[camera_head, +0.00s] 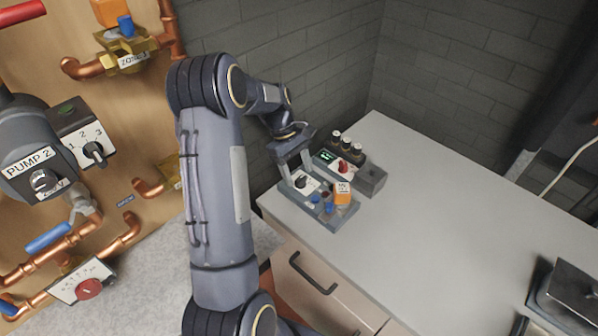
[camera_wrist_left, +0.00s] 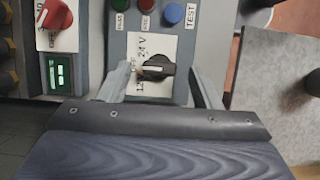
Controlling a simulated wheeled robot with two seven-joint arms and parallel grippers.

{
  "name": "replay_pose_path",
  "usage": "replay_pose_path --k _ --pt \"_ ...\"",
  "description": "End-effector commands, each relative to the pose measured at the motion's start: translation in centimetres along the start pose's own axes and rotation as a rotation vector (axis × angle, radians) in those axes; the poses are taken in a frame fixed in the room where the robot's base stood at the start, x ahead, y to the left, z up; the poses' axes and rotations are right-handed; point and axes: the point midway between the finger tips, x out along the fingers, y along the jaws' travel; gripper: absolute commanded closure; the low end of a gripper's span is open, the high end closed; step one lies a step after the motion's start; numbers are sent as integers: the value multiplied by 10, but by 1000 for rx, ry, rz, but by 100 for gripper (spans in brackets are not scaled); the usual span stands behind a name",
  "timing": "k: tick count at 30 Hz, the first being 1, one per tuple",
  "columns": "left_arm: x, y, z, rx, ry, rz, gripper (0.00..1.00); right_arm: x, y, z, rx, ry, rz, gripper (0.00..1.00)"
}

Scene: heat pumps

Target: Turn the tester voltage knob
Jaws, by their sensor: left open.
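The tester (camera_head: 318,217) is a grey box on the near left corner of the worktop. Its black voltage knob (camera_wrist_left: 155,67) sits on a white plate marked 12, OFF and 24 V, and also shows in the head view (camera_head: 301,181). The knob's white mark points left in the wrist view, near the OFF label. My left gripper (camera_head: 296,171) is open above the tester, with one finger on each side of the knob. In the wrist view its fingers (camera_wrist_left: 157,75) appear apart from the knob; I cannot tell their exact height. My right gripper is not in view.
Green, red and blue TEST buttons (camera_wrist_left: 172,13) sit beside the knob plate. A second box with a red knob (camera_head: 346,166) and green display stands behind. The worktop (camera_head: 430,220) is mostly clear to the right.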

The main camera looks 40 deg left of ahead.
Motion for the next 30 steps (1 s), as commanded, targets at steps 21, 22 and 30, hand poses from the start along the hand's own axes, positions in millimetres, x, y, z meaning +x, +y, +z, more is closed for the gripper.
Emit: replay_pose_path --k 21,22,30 --pt "13 0 0 2 1 1 78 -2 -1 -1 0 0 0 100" --pt "13 0 0 2 1 1 82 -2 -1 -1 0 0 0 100" --pt "13 0 1 22 0 -8 86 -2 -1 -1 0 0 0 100"
